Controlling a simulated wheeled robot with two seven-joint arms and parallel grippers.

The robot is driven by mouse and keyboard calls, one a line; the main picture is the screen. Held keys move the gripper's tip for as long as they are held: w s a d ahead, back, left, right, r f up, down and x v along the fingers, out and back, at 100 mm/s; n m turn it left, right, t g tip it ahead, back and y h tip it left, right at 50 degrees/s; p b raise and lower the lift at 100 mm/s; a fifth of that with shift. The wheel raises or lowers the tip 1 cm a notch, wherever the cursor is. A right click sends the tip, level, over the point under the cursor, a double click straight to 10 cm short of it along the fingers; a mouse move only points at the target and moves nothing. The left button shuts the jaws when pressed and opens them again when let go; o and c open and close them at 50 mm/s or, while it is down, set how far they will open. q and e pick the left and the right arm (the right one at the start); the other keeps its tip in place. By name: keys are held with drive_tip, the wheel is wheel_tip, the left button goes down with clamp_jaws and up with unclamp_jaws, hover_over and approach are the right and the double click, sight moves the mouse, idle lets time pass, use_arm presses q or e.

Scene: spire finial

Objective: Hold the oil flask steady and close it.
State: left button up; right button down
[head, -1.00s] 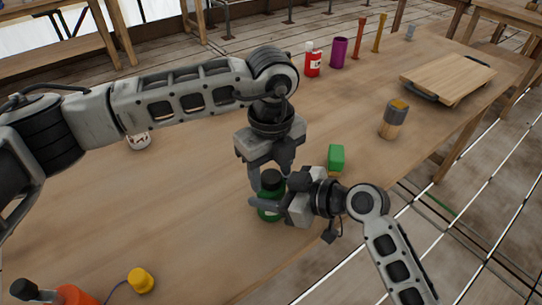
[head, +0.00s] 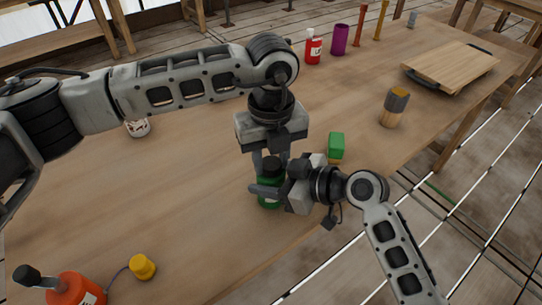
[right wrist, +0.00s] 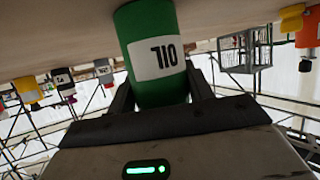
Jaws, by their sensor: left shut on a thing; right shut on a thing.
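The green oil flask (head: 268,196) stands upright near the table's front edge in the head view. Its dark cap (head: 271,168) is at the top. My left gripper (head: 271,160) reaches down from above and is shut on the cap. My right gripper (head: 266,190) comes in from the right and is shut on the flask's body. In the upside-down right wrist view, the flask (right wrist: 157,50) with its white label sits between the right fingers (right wrist: 160,95). Its top is hidden there behind the gripper. How tightly the cap sits on the neck cannot be seen.
A green block (head: 336,146) stands just right of the grippers.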

use_arm(q)
drive_tip(key=o, duration=1.1)
drive_tip(key=shift+r, duration=2.3)
drive_tip(key=shift+c, duration=0.6)
drive_tip(key=shift+r+n, duration=1.7)
drive_tip(key=shift+r, duration=0.05)
